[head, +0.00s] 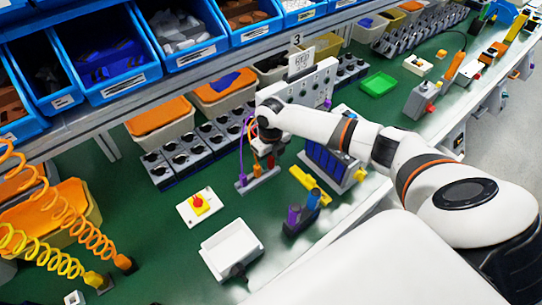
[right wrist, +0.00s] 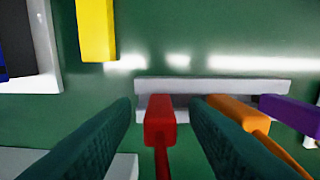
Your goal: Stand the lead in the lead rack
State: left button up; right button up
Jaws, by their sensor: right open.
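The lead rack (head: 262,180) is a grey bar-like stand on the green bench, below my right gripper (head: 268,153). A purple lead (head: 241,178) and an orange lead (head: 256,169) are upright at it. In the right wrist view, the rack (right wrist: 215,86) lies beyond the fingertips. The red lead (right wrist: 160,121) has its plug at the rack's left end, its cable running toward the camera. My right gripper (right wrist: 161,108) is open around the red plug, with gaps on both sides. The orange lead (right wrist: 237,112) and purple lead (right wrist: 290,112) are to its right. The plug's lower end is hard to see.
A yellow part (head: 309,185) and a blue-slotted holder (head: 328,163) are right of the rack. The grey panel (head: 305,87) stands behind. A white tray (head: 231,248) and a red-yellow switch (head: 199,204) are in front, with bare green bench between.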

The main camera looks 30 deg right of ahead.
notch_tip(320, 180, up, 12)
jog(key=b, duration=0.1)
